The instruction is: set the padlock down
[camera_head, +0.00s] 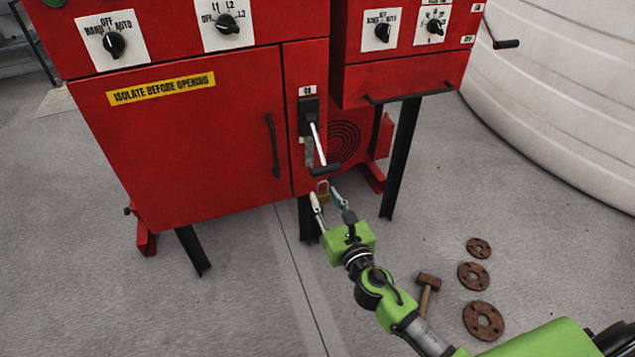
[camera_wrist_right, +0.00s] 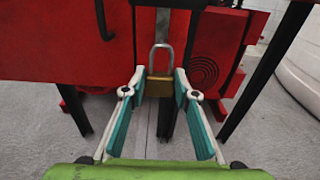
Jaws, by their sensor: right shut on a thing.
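The padlock (camera_head: 322,190) has a brass body and a silver shackle that points up. It also shows upright in the right wrist view (camera_wrist_right: 159,84), between the fingertips. My right gripper (camera_head: 327,198) is shut on the padlock's body and holds it in front of the lower edge of the red cabinet (camera_head: 195,140), below the lever handle (camera_head: 318,148). In the right wrist view the gripper (camera_wrist_right: 158,88) has a fingertip on each side of the brass body. Whether the shackle touches the cabinet, I cannot tell. My left gripper is not in view.
The red cabinets stand on dark legs (camera_head: 400,160) over a grey concrete floor (camera_head: 260,290). A hammer (camera_head: 427,290) and rusty flanges (camera_head: 483,320) lie on the floor at the right. A large white tank (camera_head: 560,100) stands at the right. The floor at the lower left is clear.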

